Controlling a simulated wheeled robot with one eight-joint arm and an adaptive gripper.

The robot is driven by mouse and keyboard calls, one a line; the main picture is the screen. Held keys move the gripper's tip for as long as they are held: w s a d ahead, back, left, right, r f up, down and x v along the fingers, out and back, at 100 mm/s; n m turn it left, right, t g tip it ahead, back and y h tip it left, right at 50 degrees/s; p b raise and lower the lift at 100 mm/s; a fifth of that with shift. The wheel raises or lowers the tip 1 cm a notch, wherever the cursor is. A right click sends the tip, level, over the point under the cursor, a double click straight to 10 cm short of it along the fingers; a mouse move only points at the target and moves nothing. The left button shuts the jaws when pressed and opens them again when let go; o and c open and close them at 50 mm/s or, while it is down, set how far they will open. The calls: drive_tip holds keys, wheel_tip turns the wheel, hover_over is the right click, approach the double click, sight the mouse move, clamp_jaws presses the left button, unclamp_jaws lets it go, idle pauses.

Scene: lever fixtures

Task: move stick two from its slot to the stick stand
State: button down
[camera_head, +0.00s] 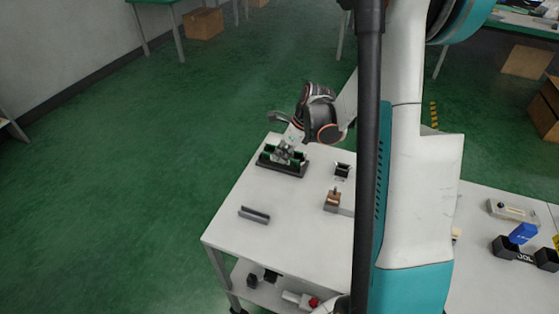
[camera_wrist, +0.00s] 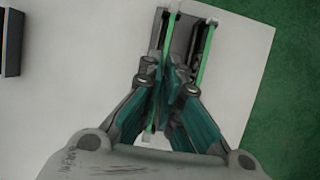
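Two thin green sticks stand in a dark slotted holder (camera_head: 283,169) at the table's far left edge. In the wrist view, the left stick (camera_wrist: 173,30) runs down between my gripper's fingers, and the right stick (camera_wrist: 208,45) is beside the right finger. No label shows which is stick two. My gripper (camera_wrist: 168,75) is over the holder with its fingertips close together around the left stick. Whether they grip it is unclear. A low grey slotted bar (camera_head: 254,215) lies nearer on the table; it may be the stick stand, but I cannot be sure.
A small black fixture (camera_head: 342,170) and a brown block on a grey base (camera_head: 333,199) stand right of the holder. The white table (camera_head: 290,235) is bare around the grey bar. A blue item (camera_head: 522,233) in a black holder is at far right. My arm hides the table's middle.

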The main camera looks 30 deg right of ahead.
drive_tip(key=shift+r+p, duration=0.35)
drive_tip(key=shift+r, duration=0.3)
idle(0.7)
drive_tip(key=shift+r+p, duration=1.2)
drive_tip(key=shift+r, duration=0.7)
drive_tip(key=shift+r, duration=0.1)
